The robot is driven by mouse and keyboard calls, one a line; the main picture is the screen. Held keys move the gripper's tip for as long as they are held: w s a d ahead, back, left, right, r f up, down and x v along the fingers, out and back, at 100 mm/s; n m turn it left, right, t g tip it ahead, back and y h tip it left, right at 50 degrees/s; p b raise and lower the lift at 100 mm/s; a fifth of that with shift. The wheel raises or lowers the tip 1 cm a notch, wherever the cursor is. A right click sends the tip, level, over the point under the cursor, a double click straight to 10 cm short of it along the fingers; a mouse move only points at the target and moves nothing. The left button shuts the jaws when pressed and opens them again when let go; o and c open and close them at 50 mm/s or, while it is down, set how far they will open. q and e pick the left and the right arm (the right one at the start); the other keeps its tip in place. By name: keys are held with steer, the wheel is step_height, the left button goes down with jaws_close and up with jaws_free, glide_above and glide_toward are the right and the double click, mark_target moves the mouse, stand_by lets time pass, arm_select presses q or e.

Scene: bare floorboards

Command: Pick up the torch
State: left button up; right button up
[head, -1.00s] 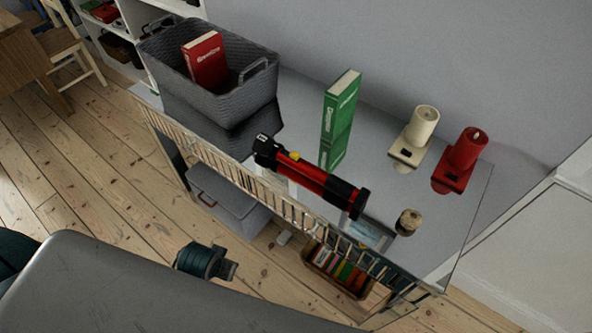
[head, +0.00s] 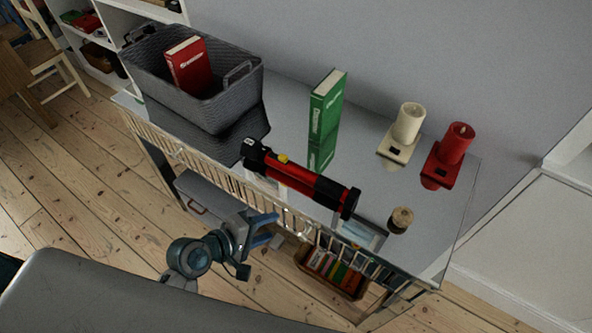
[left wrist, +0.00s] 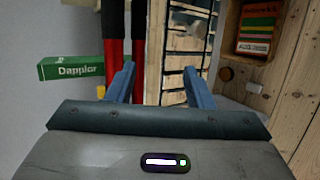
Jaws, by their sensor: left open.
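The torch (head: 300,178) is red and black with a yellow switch. It lies on the glossy top of a console table (head: 440,215), along its front edge. It also shows in the left wrist view (left wrist: 115,62) as a red and black upright band, with its reflection beside it. My left gripper (head: 268,232) is open and empty, in front of the table and apart from the torch. In the left wrist view its blue fingers (left wrist: 158,80) are spread, with the torch beyond the left finger. My right gripper is not in view.
A grey basket (head: 190,95) with a red book (head: 187,68) stands at the table's left end. A green book (head: 325,108) stands behind the torch. A cream candle (head: 408,125), a red candle (head: 456,145) and a small cork-like cylinder (head: 400,219) are to the right.

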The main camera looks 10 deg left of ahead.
arm_select(q)
steer(key=w+r+n+t, duration=0.2)
steer(key=w+n+t, duration=0.25)
steer(key=n, duration=0.45)
steer(key=n+t+y, duration=0.2)
steer(key=n+t, duration=0.1)
steer(key=n, duration=0.8)
glide_toward(281, 159)
steer(key=p+x, duration=0.1)
steer(key=x, duration=0.3)
steer(key=shift+w+d, duration=0.2)
steer(key=shift+w, duration=0.15)
steer(key=p+x, duration=0.1)
steer(key=x, duration=0.4)
steer(key=shift+w+p, duration=0.3)
steer(key=shift+w+d+f, duration=0.1)
steer(key=shift+w, duration=0.2)
steer(key=shift+s, duration=0.1)
steer(key=shift+c, duration=0.5)
jaws_close()
